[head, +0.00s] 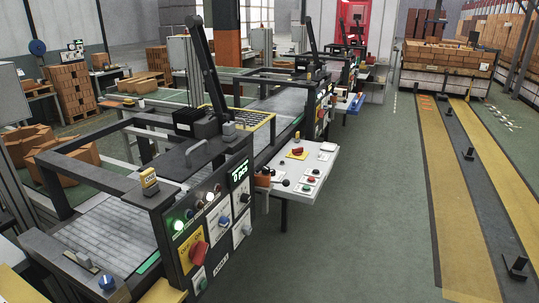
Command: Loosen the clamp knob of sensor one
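My gripper is not in view. No label that I can read marks sensor one or its clamp knob, so I cannot tell which part it is. A small yellow block (149,181) sits upright on the corner of the near machine's black frame. A small grey block (229,131) stands on the machine's top edge, beside a black box. A blue knob (107,284) shows on the near left end of the machine, next to a flat bar with a small handle (83,262). Whether any of these is loose or tight cannot be seen.
The machine's control panel (212,228) has a big red switch (198,252), knobs and a green display. A white side table (305,170) with buttons juts right. A dark green floor aisle (350,235) is clear. Low black posts (516,267) stand at right.

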